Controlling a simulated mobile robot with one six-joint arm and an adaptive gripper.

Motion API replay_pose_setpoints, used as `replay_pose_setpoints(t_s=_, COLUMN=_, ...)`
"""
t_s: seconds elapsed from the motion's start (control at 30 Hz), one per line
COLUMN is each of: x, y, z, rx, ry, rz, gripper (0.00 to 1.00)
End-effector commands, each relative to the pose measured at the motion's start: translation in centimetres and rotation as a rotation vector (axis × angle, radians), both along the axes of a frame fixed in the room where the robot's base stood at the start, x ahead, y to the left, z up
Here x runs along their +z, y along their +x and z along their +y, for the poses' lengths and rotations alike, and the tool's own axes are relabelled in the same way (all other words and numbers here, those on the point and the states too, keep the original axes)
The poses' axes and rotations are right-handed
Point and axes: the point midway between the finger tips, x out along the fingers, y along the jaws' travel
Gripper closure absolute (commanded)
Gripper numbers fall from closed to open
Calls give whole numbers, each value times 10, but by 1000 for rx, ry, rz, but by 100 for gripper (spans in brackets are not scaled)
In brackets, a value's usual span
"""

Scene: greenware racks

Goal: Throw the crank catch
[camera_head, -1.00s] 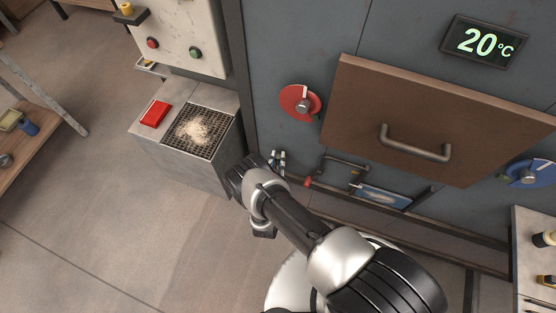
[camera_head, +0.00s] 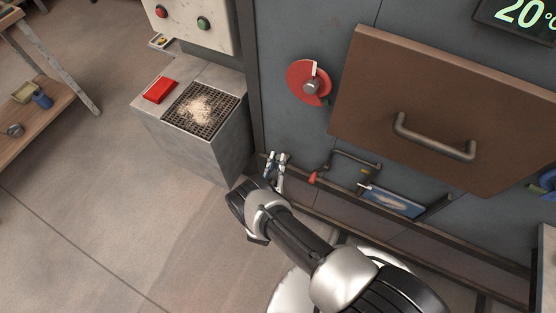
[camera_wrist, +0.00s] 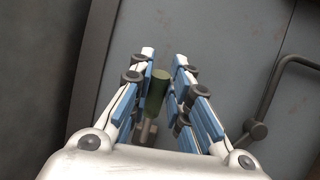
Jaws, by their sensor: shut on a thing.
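My gripper (camera_head: 277,160) is low at the front of the grey kiln, left of the crank. In the wrist view my gripper (camera_wrist: 165,62) has its blue-and-white fingers closed about a dark green, peg-like grip (camera_wrist: 159,88). A metal stem shows below the grip, between the fingers. I cannot tell for sure whether this grip is the crank catch. The crank has a bent dark arm (camera_head: 352,158) and a red handle (camera_head: 313,177), just right of my gripper and apart from it. A bent dark rod with a black collar (camera_wrist: 257,130) is right of the fingers.
A brown door (camera_head: 440,100) with a bar handle and a red dial (camera_head: 309,82) are above. A grated bench (camera_head: 201,110) with a red box (camera_head: 160,90) stands left. The floor in front is clear.

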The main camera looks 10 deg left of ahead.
Motion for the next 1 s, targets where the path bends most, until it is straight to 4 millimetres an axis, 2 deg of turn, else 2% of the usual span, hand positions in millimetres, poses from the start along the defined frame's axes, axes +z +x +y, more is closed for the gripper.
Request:
replay_pose_setpoints(t_s=0.07, x=-1, y=0, z=0, rx=1, ry=-1, rz=2, gripper=100)
replay_pose_setpoints(t_s=0.1, x=-1, y=0, z=0, rx=1, ry=-1, rz=3, gripper=82)
replay_pose_setpoints(t_s=0.4, x=-1, y=0, z=0, rx=2, ry=0, rz=2, gripper=62)
replay_pose_setpoints(t_s=0.77, x=-1, y=-3, z=1, rx=3, ry=0, rz=2, gripper=62)
replay_pose_setpoints(t_s=0.87, x=-6, y=-11, z=3, rx=4, ry=0, rz=4, gripper=62)
replay_pose_setpoints(t_s=1.0, x=-16, y=-36, z=7, rx=5, ry=-1, rz=8, gripper=62)
